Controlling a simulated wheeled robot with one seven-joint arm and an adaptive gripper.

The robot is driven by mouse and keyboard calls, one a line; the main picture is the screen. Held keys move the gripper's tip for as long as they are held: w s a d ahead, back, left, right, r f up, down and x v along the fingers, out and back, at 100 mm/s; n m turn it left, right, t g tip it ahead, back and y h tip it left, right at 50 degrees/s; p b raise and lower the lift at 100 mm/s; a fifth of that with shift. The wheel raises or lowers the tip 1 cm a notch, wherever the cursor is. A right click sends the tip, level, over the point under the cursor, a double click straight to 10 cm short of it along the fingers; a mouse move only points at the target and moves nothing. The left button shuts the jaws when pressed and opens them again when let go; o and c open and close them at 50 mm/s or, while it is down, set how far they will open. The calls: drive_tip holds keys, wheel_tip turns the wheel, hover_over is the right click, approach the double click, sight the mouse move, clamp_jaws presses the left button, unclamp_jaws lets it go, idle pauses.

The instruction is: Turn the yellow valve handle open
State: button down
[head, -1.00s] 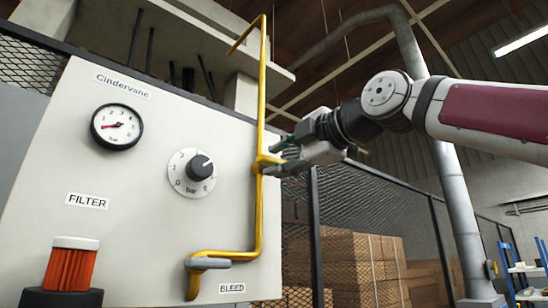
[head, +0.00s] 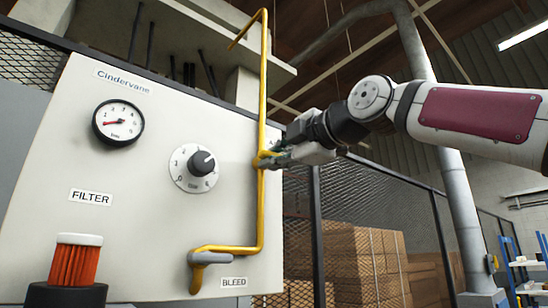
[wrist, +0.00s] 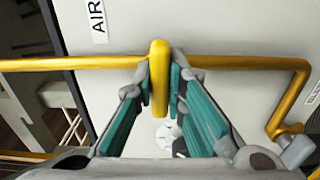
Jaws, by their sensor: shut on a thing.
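The yellow valve handle (wrist: 159,98) sits on the yellow pipe (wrist: 235,62). In the wrist view it lies across the pipe's line, between the teal-padded fingers. My gripper (wrist: 161,78) is shut on the handle, with one finger on each side. In the head view my gripper (head: 276,157) reaches in from the right to the handle (head: 264,157), partway up the vertical pipe (head: 262,90). The fingers partly hide the handle there.
The pale panel (head: 130,200) carries a gauge (head: 118,123), a black knob (head: 203,163) and a grey bleed lever (head: 210,258). An orange filter (head: 75,262) stands lower left. A mesh fence (head: 375,195) and boxes (head: 360,255) stand to the right, behind.

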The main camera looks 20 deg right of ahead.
drive_tip(key=shift+m, duration=0.3)
drive_tip(key=m+b, duration=0.1)
drive_tip(key=m, duration=0.1)
drive_tip(key=shift+w+f+m+b, duration=0.1)
drive_tip(key=shift+m+b, duration=0.2)
drive_tip(key=shift+m, duration=0.1)
drive_tip(key=m+b, duration=0.1)
drive_tip(key=m, duration=0.8)
drive_tip(key=shift+m, duration=0.4)
drive_tip(key=m, duration=0.4)
drive_tip(key=shift+m, duration=0.3)
drive_tip(key=c, duration=1.6)
unclamp_jaws()
